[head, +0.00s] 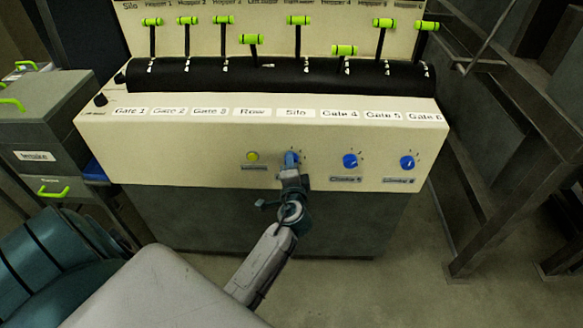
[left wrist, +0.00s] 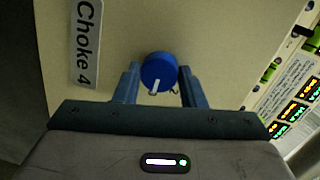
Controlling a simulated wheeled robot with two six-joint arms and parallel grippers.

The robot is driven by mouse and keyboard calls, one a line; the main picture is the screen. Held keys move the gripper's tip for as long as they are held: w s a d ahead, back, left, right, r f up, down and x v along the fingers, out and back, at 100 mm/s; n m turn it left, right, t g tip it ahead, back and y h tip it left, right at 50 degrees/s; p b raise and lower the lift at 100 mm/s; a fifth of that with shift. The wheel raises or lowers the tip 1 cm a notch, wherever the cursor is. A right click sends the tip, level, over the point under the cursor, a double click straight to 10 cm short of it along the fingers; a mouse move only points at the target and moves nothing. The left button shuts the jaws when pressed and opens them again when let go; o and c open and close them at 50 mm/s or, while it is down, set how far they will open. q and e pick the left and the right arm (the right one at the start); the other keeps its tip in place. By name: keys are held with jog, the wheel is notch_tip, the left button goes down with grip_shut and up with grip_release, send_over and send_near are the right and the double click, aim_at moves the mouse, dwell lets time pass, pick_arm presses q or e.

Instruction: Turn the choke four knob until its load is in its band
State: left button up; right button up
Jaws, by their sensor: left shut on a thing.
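The choke four knob (left wrist: 158,70) is round and blue with a white pointer mark, which points down towards my gripper's body in the left wrist view. Its label (left wrist: 86,35) reads "Choke 4". My left gripper (left wrist: 160,88) has one finger on each side of the knob and is shut on it. In the head view my left gripper (head: 291,162) is at the front panel of the console and mostly hides this knob and its label. My right gripper is not in view.
Two more blue knobs, choke five (head: 350,160) and choke six (head: 407,162), sit to the right. A yellow-green button (head: 252,156) is close on the left. Levers with green handles (head: 299,20) stand above. Lit readouts (left wrist: 294,114) show at the right of the wrist view, too small to read.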

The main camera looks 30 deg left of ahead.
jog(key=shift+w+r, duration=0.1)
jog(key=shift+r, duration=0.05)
pick_arm(q)
jog(key=o, duration=1)
jog(key=b+v, duration=0.2)
jog(key=v, duration=0.9)
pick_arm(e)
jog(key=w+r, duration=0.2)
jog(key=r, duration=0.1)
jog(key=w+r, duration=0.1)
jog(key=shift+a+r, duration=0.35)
pick_arm(q)
jog(key=shift+w+a, duration=0.1)
